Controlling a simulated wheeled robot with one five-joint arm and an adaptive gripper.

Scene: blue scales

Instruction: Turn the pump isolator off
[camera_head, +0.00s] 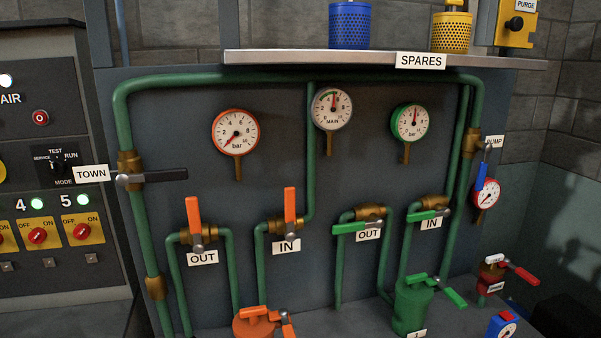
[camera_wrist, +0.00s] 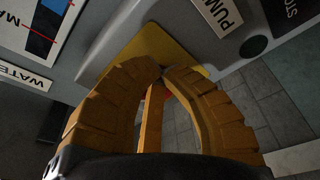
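In the wrist view, a yellow plate (camera_wrist: 146,38) sits on a grey panel beside a white label (camera_wrist: 219,14) that reads "PUM", its end cut off. My gripper (camera_wrist: 163,73) has its two yellow fingers over the middle of this plate, tips close together. A small red-orange piece (camera_wrist: 166,92) shows between the fingers just behind the tips; it looks like the isolator's handle, with the fingers around it. The rest of the handle is hidden by the fingers, so its angle cannot be read. My gripper and this plate do not show in the head view.
The wrist view also shows a dark round button (camera_wrist: 253,46), a "WATE" label (camera_wrist: 22,73) and a tiled floor. The head view shows green pipes with valves, gauges, a shelf (camera_head: 400,63) marked SPARES and a control cabinet (camera_head: 50,150).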

